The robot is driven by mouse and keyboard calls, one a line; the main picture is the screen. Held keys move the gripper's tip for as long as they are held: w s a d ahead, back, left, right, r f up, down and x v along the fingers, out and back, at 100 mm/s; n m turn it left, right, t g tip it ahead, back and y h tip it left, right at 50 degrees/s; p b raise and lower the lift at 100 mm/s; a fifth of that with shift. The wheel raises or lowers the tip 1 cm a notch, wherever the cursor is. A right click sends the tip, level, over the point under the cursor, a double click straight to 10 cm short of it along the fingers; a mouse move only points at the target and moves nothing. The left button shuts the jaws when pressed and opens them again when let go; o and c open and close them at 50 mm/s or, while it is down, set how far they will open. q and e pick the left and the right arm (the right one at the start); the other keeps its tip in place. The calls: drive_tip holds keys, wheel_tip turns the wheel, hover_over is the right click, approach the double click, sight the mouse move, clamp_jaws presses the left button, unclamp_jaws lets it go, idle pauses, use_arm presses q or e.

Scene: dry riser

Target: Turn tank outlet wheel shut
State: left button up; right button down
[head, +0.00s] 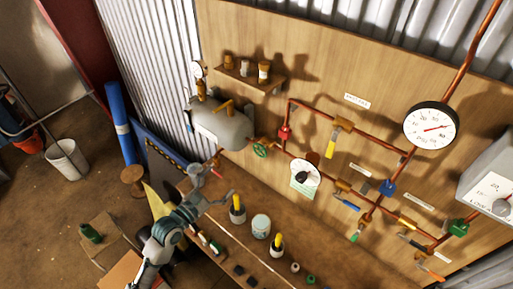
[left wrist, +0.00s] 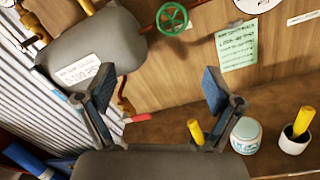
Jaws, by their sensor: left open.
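The green outlet wheel (head: 261,151) sits on the copper pipe just right of the grey tank (head: 222,125), against the wooden board. In the left wrist view the wheel (left wrist: 172,18) is near the top edge, above and beyond the gap between my fingers; the tank (left wrist: 110,45) with its white label is at upper left. My left gripper (head: 222,183) is open and empty, below the wheel and apart from it, over the bench. Its two blue-padded fingers spread wide in the left wrist view (left wrist: 158,88). My right gripper is not in view.
A bench (head: 235,240) below holds pots with yellow-handled tools (head: 238,209) and a pale jar (head: 261,226). A round gauge (head: 305,175) with a green note hangs right of the wheel. Copper pipes with several coloured valves run farther right. A small shelf (head: 248,78) is above the tank.

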use_arm(q)
drive_tip(key=n+p, duration=0.1)
drive_tip(key=p, duration=0.2)
approach(259, 151)
drive_tip(key=shift+g+h, duration=0.3)
drive_tip(key=x, duration=0.9)
drive_tip(key=shift+w+a+f, duration=0.2)
drive_tip(key=shift+w, duration=0.1)
drive_tip(key=shift+c, duration=0.2)
drive_tip(key=c, duration=1.1)
